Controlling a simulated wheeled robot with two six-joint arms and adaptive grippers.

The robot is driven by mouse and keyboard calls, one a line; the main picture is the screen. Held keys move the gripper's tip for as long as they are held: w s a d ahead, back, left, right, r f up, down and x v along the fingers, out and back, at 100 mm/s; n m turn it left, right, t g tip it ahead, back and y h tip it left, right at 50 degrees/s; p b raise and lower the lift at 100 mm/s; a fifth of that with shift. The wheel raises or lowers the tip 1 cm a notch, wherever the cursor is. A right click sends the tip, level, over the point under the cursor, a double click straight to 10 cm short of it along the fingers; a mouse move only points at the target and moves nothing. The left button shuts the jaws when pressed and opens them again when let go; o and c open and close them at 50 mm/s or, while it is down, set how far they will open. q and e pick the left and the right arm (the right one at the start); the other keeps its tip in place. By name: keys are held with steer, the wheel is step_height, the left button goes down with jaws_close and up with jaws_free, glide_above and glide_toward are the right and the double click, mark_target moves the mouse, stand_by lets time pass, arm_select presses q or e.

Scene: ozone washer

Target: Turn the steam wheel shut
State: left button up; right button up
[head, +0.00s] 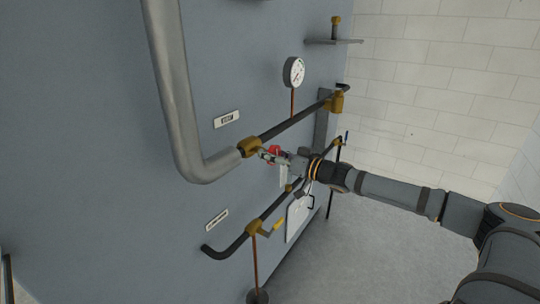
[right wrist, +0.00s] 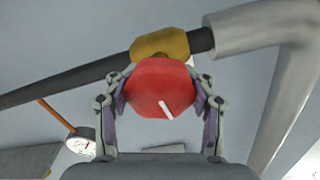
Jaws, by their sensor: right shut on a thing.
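The red steam wheel (right wrist: 158,86) fills the space between the fingers of my right gripper (right wrist: 160,100) in the right wrist view. A short white mark shows on its face. The wheel sits on a brass valve body (right wrist: 160,46) on a dark pipe. In the head view the wheel (head: 274,149) is mostly covered by my right gripper (head: 268,154), which reaches it from the right. My right gripper is shut on the wheel, one finger on each side. My left gripper is not in view.
A thick grey pipe (head: 180,110) bends into the brass fitting left of the wheel. A dial gauge (head: 293,72) stands above the dark pipe. Open floor (head: 390,255) lies at the right.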

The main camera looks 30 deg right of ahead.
steer(key=shift+f+m, duration=0.15)
steer(key=shift+m, duration=0.65)
steer(key=o, duration=1.2)
steer(key=shift+o, duration=0.4)
